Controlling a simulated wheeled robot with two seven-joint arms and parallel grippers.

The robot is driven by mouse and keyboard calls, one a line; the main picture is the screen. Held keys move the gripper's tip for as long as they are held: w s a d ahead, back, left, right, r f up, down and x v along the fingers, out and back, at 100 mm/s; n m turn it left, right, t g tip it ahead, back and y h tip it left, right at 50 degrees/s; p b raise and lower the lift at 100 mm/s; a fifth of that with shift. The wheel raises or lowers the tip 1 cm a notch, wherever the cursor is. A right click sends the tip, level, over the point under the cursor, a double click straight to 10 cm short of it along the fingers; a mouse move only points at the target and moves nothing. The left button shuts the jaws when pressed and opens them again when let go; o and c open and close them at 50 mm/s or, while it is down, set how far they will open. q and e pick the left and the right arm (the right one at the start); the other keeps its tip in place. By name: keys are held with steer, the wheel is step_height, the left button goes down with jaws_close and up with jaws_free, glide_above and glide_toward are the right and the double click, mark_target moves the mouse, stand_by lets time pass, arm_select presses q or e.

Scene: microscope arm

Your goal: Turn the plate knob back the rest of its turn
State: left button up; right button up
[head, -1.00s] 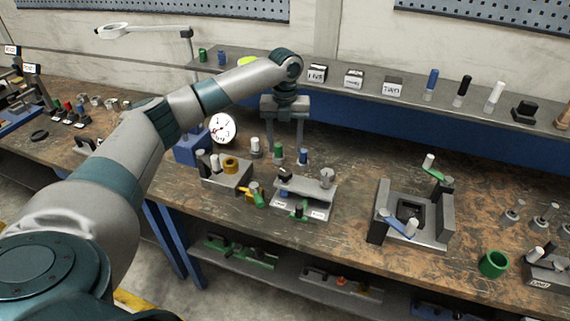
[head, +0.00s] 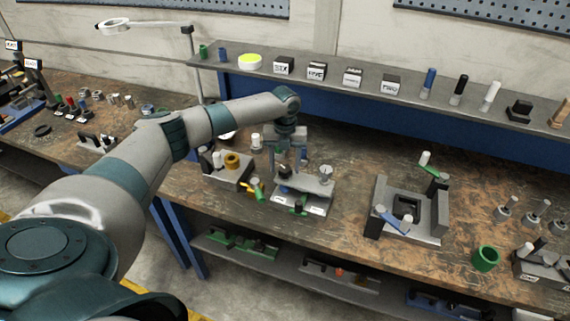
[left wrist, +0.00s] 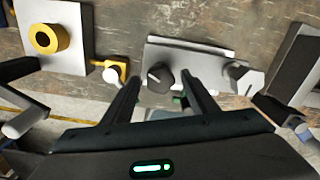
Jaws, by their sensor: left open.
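A grey plate fixture (head: 316,187) stands on the bench, with a dark round knob (head: 285,173) at its left and a grey faceted knob (head: 326,170) at its right. In the left wrist view the dark knob (left wrist: 160,77) has a white pointer line, and the grey knob (left wrist: 243,79) is to its right. I take the dark knob as the plate knob. My left gripper (head: 291,163) points down over the fixture. In the left wrist view its open fingers (left wrist: 161,84) appear on either side of the dark knob; contact cannot be told. My right gripper is out of view.
A block with a yellow ring (head: 232,160) and a yellow-handled part (head: 252,187) stand left of the fixture. A larger grey frame (head: 430,228) with levers and a green cup (head: 485,259) are to the right. A shelf (head: 340,86) runs behind. Bare bench lies right of the fixture.

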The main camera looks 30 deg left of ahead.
arm_select(q)
steer(key=c, duration=1.1)
steer(key=shift+o, duration=0.2)
steer(key=shift+n, duration=0.3)
steer(key=n, duration=1.5)
steer(key=shift+s+n, duration=0.1)
steer(key=shift+n, duration=0.3)
steer(key=n, duration=0.4)
steer(key=shift+d+f, duration=0.1)
steer(key=shift+s+n, duration=0.1)
steer(key=shift+n, duration=1.5)
steer(key=shift+f, duration=0.1)
